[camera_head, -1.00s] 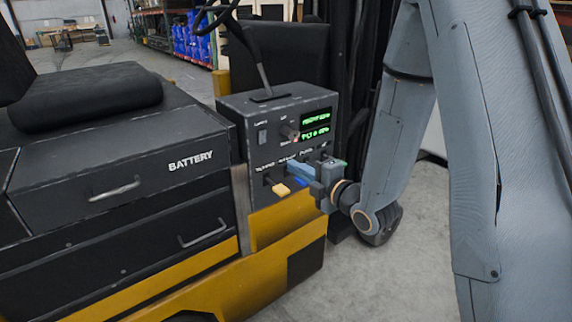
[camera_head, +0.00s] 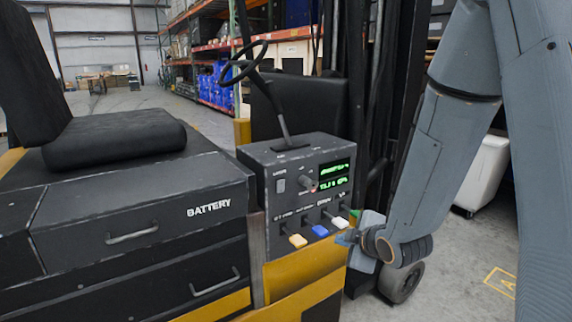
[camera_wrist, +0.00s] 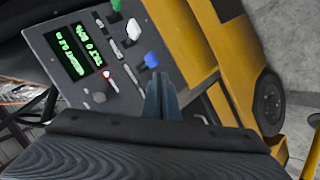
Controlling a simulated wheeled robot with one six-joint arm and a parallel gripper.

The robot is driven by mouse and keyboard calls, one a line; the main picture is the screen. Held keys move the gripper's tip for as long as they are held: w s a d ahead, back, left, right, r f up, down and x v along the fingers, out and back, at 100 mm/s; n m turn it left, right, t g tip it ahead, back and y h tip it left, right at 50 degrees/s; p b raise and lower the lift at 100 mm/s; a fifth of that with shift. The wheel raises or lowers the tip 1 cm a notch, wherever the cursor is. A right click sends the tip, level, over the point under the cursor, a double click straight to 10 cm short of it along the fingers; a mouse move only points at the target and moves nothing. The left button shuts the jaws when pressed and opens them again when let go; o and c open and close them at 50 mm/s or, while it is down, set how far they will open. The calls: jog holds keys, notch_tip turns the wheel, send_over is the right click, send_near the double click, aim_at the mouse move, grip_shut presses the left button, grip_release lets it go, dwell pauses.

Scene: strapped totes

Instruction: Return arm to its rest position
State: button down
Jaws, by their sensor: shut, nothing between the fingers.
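My gripper (camera_head: 345,238) is shut and empty, just right of the control panel (camera_head: 265,210) of a yellow and black forklift. My grey arm (camera_head: 430,160) comes down from the upper right of the head view. In the wrist view my gripper's fingers (camera_wrist: 161,92) are together and point toward the panel's lever side. A blue lever (camera_wrist: 151,60), a white lever (camera_wrist: 133,30) and a green lever (camera_wrist: 116,5) show there.
The forklift's battery drawer (camera_head: 140,220) and black seat (camera_head: 115,135) are at left. Its steering wheel (camera_head: 245,65) and mast (camera_head: 375,110) rise behind the panel. A white bin (camera_head: 487,170) stands behind my arm. The floor at lower right (camera_head: 450,285) is open.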

jog(key=s+d+m+g+h, duration=0.2)
jog(key=s+m+g, duration=0.7)
jog(key=s+m, duration=0.6)
jog(key=s+d, duration=0.1)
jog(key=s, duration=0.4)
jog(key=shift+s+d+h, duration=0.35)
jog(key=shift+s+h, duration=0.05)
